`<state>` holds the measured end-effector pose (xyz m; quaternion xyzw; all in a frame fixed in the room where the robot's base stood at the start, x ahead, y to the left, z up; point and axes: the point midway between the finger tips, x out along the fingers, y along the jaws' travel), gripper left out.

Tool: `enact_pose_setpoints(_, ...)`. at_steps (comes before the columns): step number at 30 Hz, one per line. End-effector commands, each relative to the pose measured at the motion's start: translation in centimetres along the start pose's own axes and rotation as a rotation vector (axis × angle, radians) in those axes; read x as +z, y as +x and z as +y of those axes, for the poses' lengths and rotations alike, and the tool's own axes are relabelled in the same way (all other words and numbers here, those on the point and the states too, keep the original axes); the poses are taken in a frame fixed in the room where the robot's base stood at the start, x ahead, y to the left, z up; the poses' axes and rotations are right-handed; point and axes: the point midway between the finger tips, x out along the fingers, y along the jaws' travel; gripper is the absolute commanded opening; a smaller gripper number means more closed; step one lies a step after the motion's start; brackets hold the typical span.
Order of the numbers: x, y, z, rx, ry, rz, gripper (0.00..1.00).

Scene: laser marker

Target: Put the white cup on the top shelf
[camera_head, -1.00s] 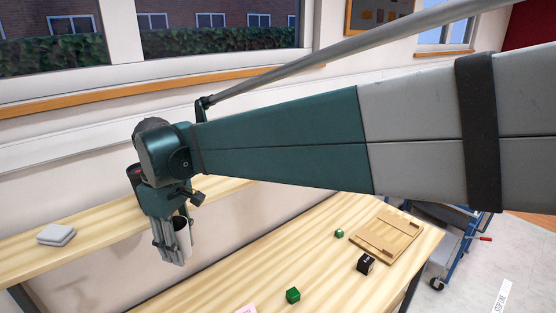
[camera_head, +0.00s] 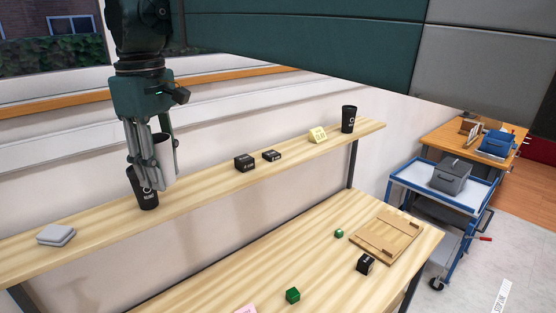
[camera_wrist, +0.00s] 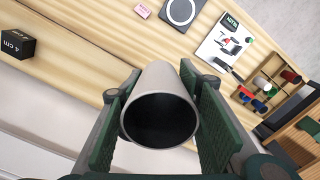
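My gripper (camera_head: 150,162) is shut on the white cup (camera_head: 163,170), which is upright with its dark opening facing up. In the wrist view the white cup (camera_wrist: 160,82) sits between the two green finger pads, its dark inside toward the camera. The top shelf (camera_head: 205,192) is a long light-wood board along the wall. In the head view the cup overlaps a black cup (camera_head: 148,201) that stands on the shelf and is partly hidden. The exact gap between the held cup and the shelf or black cup is hard to tell.
Grey coasters (camera_head: 56,235) lie at the shelf's left. Black boxes (camera_head: 245,162), a yellow card (camera_head: 318,135) and another black cup (camera_head: 349,119) stand further right. The table below holds green cubes (camera_head: 293,295), a black cube (camera_head: 365,263) and a wooden board (camera_head: 387,236).

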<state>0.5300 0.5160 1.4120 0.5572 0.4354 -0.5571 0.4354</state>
Motion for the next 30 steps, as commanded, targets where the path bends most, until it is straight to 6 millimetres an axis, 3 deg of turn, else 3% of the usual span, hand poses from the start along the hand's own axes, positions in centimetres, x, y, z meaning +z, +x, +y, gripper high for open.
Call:
enact_pose_setpoints(4,0.0,-1.8,0.0,0.0,0.0,0.0,0.29)
enact_pose_setpoints(14,-2.7,-2.2,-0.2,-0.001,-0.031,0.0,0.29)
enact_pose_setpoints(30,-10.4,-2.7,-1.5,-0.005,-0.124,-0.001,0.29)
